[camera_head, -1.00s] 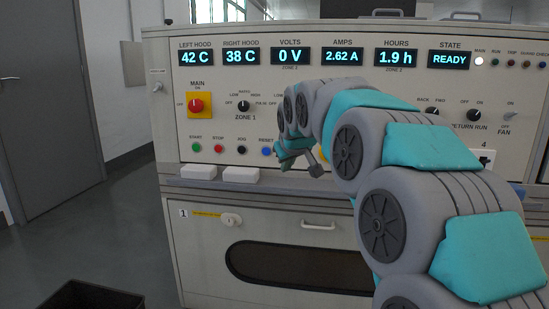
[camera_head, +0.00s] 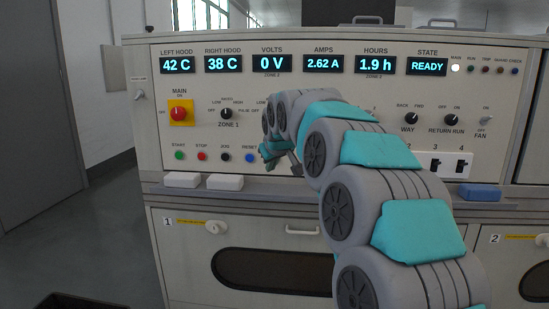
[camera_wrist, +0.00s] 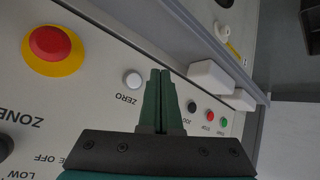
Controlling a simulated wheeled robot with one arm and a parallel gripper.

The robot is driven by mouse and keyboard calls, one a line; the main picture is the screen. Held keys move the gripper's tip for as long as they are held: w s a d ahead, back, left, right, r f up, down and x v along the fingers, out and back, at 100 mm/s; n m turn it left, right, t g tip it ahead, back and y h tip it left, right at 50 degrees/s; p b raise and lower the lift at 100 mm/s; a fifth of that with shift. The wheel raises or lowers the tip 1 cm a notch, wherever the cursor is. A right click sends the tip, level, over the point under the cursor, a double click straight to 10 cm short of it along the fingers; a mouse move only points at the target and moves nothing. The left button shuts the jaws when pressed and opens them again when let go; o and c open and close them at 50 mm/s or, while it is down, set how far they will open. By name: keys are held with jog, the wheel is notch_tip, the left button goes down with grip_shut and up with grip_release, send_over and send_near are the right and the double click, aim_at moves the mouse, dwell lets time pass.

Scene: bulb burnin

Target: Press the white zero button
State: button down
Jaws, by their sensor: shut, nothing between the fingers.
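The white zero button (camera_wrist: 133,80) is a small round button on the panel, with ZERO printed beside it, in the wrist view. It is hidden behind my arm in the head view. My gripper (camera_wrist: 160,72) has its two dark green fingers together and empty. In the wrist view its tips are just right of the white button; I cannot tell how far off the panel they are. In the head view my gripper (camera_head: 268,152) is in front of the panel, just right of the blue reset button (camera_head: 249,157).
A red mushroom button (camera_wrist: 50,45) on a yellow ring is left of the white button in the wrist view. A black button (camera_wrist: 192,107), red button (camera_wrist: 210,115) and green button (camera_wrist: 222,121) lie right of the fingers. White blocks (camera_head: 224,182) rest on the ledge below.

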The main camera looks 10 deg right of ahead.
jog(key=shift+w+d+p, duration=0.25)
jog(key=shift+w+p, duration=0.05)
jog(key=shift+w, duration=0.4)
jog(key=shift+w+d+p, duration=0.2)
jog(key=shift+w+p, duration=0.05)
jog(key=shift+w, duration=0.4)
jog(key=shift+w+d+p, duration=0.25)
jog(key=shift+w+p, duration=0.05)
jog(key=shift+w, duration=0.4)
dwell(0.4)
jog(key=shift+w+d+p, duration=0.15)
jog(key=shift+w+p, duration=0.15)
jog(key=shift+w, duration=0.1)
jog(key=shift+w+d, duration=0.1)
jog(key=shift+w, duration=0.25)
dwell(0.6)
jog(key=shift+s, duration=0.1)
jog(key=shift+s+a, duration=0.25)
jog(key=shift+s, duration=0.45)
jog(key=shift+s, duration=0.15)
jog(key=shift+s+a+b, duration=0.25)
jog(key=shift+s+b, duration=0.1)
jog(key=shift+s, duration=0.4)
jog(key=shift+s+a+b, duration=0.25)
jog(key=shift+s+b, duration=0.05)
jog(key=shift+s, duration=0.4)
jog(key=shift+s+a+b, duration=0.25)
jog(key=shift+s+b, duration=0.1)
jog(key=shift+s, duration=0.4)
